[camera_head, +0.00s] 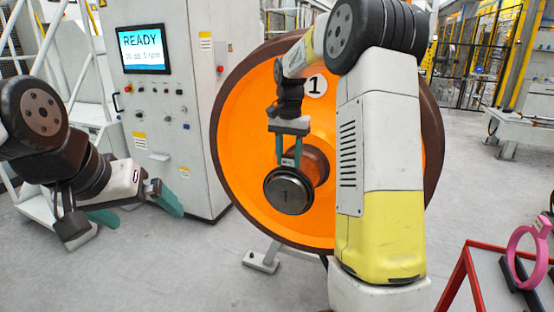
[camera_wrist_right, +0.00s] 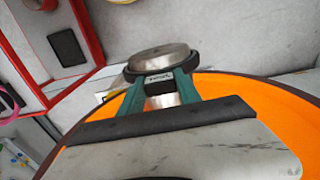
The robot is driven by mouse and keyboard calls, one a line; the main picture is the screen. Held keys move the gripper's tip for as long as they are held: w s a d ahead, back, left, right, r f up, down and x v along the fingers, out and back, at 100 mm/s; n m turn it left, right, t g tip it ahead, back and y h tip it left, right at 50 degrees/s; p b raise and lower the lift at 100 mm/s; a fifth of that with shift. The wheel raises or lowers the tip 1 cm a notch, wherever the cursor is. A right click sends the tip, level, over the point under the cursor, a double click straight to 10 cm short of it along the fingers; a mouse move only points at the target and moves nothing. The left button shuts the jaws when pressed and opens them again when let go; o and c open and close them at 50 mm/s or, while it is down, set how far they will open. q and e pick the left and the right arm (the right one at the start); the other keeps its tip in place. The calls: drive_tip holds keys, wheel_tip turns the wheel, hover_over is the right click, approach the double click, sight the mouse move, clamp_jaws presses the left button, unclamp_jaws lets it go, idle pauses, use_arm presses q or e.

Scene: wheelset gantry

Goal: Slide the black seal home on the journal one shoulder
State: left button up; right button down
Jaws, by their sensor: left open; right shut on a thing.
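The journal (camera_head: 318,168) marked 1 sticks out from the middle of the orange wheel (camera_head: 240,140); its round grey end face (camera_head: 290,191) points towards me. The black seal (camera_head: 267,188) is a dark ring around that outer end. In the right wrist view the seal (camera_wrist_right: 192,62) rings the metal end, with bright metal also showing behind it between the fingers. My right gripper (camera_head: 291,157) comes from above and is shut on the seal's top tab. My left gripper (camera_head: 140,207) is open and empty, low at the left. The shoulder is hard to make out.
A grey control cabinet (camera_head: 175,100) with a READY screen (camera_head: 142,49) stands left of the wheel. A red frame (camera_head: 468,262) and a pink ring-shaped part (camera_head: 527,245) are at the lower right. The floor in front of the wheel looks clear.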

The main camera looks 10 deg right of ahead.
drive_tip(key=shift+w+d, duration=0.8)
drive_tip(key=shift+w, duration=0.4)
drive_tip(key=shift+w+d, duration=0.85)
drive_tip(key=shift+w, duration=0.3)
drive_tip(key=shift+w+d, duration=0.8)
drive_tip(key=shift+w, duration=0.4)
drive_tip(key=shift+w+d, duration=0.15)
drive_tip(key=shift+w, duration=0.1)
drive_tip(key=shift+w+d, duration=0.65)
drive_tip(key=shift+w, duration=0.25)
drive_tip(key=shift+w+d, duration=0.6)
drive_tip(key=shift+w, duration=0.3)
drive_tip(key=c, duration=0.8)
unclamp_jaws()
drive_tip(key=shift+o, duration=0.2)
wheel_tip(320, 180, up, 8)
drive_tip(key=shift+f, duration=0.1)
